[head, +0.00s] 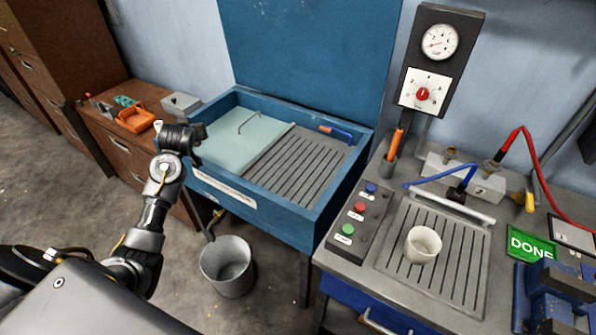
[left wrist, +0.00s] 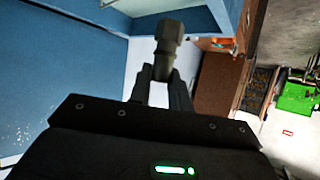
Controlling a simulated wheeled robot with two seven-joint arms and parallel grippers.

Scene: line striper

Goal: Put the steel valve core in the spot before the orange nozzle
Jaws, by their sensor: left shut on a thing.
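My left gripper (head: 194,135) is raised in front of the blue basin's left side. In the left wrist view its fingers (left wrist: 166,85) are shut on a dark grey, stepped metal piece (left wrist: 168,40), which looks like the steel valve core. It sticks out beyond the fingertips, held in the air. In the head view the piece is too small and dark to tell from the gripper. An orange-tipped piece (head: 326,128) with a blue handle lies at the basin's back right. Another orange piece (head: 397,141) stands in a holder by the gauge panel. I cannot tell which is the nozzle. My right gripper is out of view.
The blue basin (head: 270,197) has a pale green board and a slatted grate. A white cup (head: 422,245) stands on the right bench's grate beside a button box (head: 358,214). A bucket (head: 228,268) stands on the floor. An orange tray (head: 135,119) sits on the left cabinet.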

